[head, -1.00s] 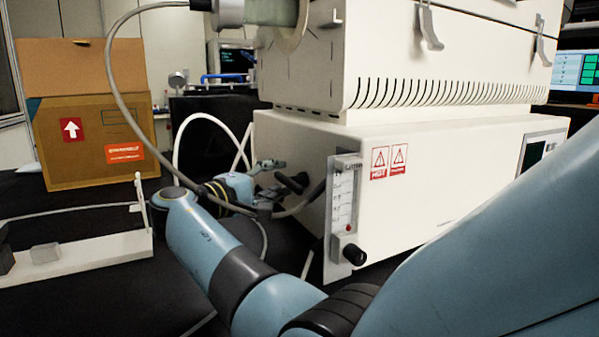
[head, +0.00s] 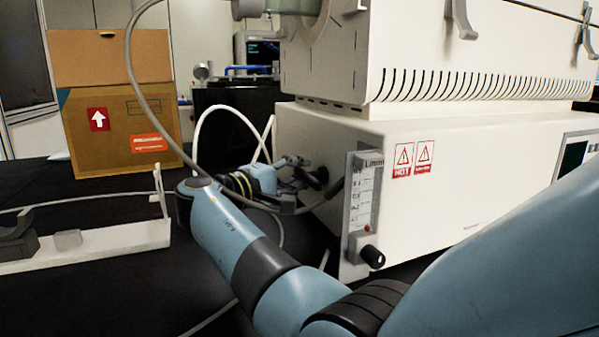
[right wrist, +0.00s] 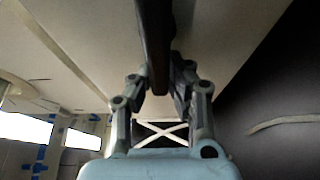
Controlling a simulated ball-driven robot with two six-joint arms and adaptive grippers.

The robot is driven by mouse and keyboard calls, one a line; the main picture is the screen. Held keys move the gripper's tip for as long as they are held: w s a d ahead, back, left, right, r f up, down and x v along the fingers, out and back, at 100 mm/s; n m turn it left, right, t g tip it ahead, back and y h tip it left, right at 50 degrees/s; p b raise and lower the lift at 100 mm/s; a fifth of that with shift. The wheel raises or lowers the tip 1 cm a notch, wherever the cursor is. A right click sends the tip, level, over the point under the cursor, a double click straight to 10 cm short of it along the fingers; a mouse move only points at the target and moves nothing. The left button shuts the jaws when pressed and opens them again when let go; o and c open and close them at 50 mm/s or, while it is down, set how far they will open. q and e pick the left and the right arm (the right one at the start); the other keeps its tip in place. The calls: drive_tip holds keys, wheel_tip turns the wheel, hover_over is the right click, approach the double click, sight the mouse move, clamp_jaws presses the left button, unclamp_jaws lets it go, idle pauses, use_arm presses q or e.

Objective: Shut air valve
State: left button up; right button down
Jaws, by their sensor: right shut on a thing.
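A black valve handle (head: 319,176) sticks out of the left side wall of the white freeze dryer (head: 480,175). My right gripper (head: 306,169) is at this handle, beside the side wall. In the right wrist view, the dark handle (right wrist: 154,45) runs between the two fingers of my right gripper (right wrist: 160,85), which are shut on it. The gripper partly hides the handle in the head view. My left gripper is in neither view.
A flow meter (head: 362,205) with a black knob (head: 372,256) stands at the dryer's front left corner. A cardboard box (head: 125,125) stands at the back left. A white stand (head: 110,240) lies at the left.

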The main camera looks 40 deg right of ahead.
drive_tip(key=shift+n+p, duration=0.5)
drive_tip(key=shift+p, duration=0.2)
drive_tip(key=n+y+p, duration=0.1)
drive_tip(key=p, duration=0.1)
drive_tip(key=f+n+y+p, duration=0.1)
drive_tip(key=n+p, duration=0.1)
drive_tip(key=shift+s+g, duration=0.2)
drive_tip(key=shift+g, duration=0.2)
drive_tip(key=n+g+p, duration=0.1)
drive_tip(key=n, duration=0.1)
drive_tip(key=s+f+n+g+y+p, duration=0.1)
drive_tip(key=n+p, duration=0.1)
drive_tip(key=f+n+g+y+p, duration=0.1)
drive_tip(key=n+p, duration=0.1)
drive_tip(key=shift+s+a+f, duration=0.1)
drive_tip(key=shift+s+a, duration=0.15)
drive_tip(key=shift+s, duration=0.1)
drive_tip(key=shift+s+a+f+n+g, duration=0.1)
drive_tip(key=shift+s+f+n+g, duration=0.15)
drive_tip(key=shift+n, duration=0.45)
drive_tip(key=shift+s+a+n+g+y, duration=0.1)
drive_tip(key=shift+s+n+g+y, duration=0.35)
drive_tip(key=shift+n+g, duration=0.45)
drive_tip(key=shift+s, duration=0.1)
